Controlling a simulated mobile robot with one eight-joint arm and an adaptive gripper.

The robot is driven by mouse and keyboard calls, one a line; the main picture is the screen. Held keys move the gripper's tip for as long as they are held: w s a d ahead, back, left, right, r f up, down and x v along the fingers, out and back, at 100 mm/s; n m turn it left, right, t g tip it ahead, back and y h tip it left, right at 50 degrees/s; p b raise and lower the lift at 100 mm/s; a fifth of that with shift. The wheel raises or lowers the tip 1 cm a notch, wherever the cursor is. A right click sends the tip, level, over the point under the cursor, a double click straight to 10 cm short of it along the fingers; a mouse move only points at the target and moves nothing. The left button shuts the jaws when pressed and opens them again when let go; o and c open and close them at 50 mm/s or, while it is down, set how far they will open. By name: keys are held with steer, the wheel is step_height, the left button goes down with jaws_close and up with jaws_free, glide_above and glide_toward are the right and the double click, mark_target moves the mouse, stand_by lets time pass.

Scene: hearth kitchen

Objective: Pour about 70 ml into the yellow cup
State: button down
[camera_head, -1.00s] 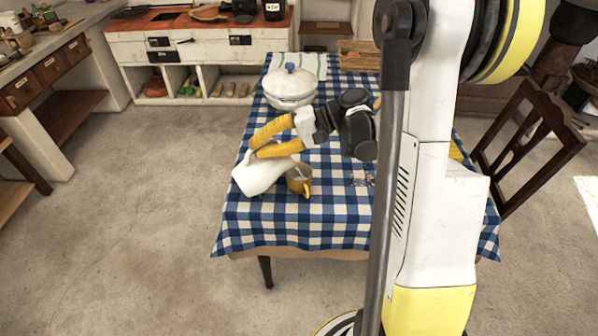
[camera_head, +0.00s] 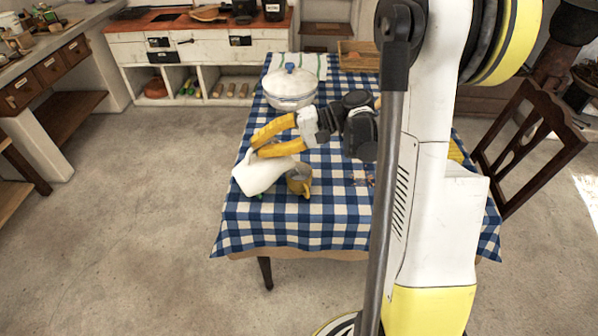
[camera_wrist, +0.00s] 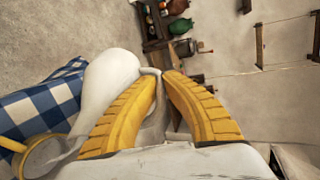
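The yellow cup (camera_head: 299,181) stands on the checkered tablecloth, with its handle toward the front right. Part of it shows at the lower left of the wrist view (camera_wrist: 45,150). My gripper (camera_head: 258,147) has its yellow fingers shut on a white jug (camera_head: 258,174), just left of the cup. The jug is tilted, and its near end is close to the cup's rim. In the wrist view the jug (camera_wrist: 108,85) lies between and beyond the fingers. I cannot see any stream or the level inside the cup.
A white lidded pot (camera_head: 290,88) with a blue knob stands behind my gripper on the table. A striped cloth (camera_head: 305,65) and a wooden tray (camera_head: 358,56) lie at the table's far end. The front of the tablecloth (camera_head: 290,228) is clear. A wooden chair (camera_head: 530,140) stands at right.

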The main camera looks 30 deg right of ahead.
mark_target(247, 155)
steer(key=shift+d, duration=0.15)
steer(key=shift+a+r+p, duration=0.25)
steer(key=shift+a+p, duration=0.05)
steer(key=shift+a, duration=0.05)
steer(key=a+p, duration=0.1)
steer(key=a+r+h+p, duration=0.1)
steer(key=a+p, duration=0.1)
steer(key=shift+n, duration=0.3)
steer(key=shift+a+f+g+h+p, duration=0.15)
steer(key=shift+a+f+h+p, duration=0.2)
steer(key=shift+a+h, duration=0.25)
steer(key=shift+a+f+g+h+p, duration=0.15)
steer(key=shift+a+f+h+p, duration=0.15)
steer(key=shift+a+h, duration=0.25)
steer(key=shift+w+d+f+h, duration=0.1)
steer(key=shift+f+h, duration=0.2)
steer(key=shift+h, duration=0.15)
steer(key=shift+a+r+n+p, duration=0.1)
steer(key=shift+a+n+p, duration=0.2)
steer(key=shift+p, duration=0.15)
steer(key=shift+d, duration=0.15)
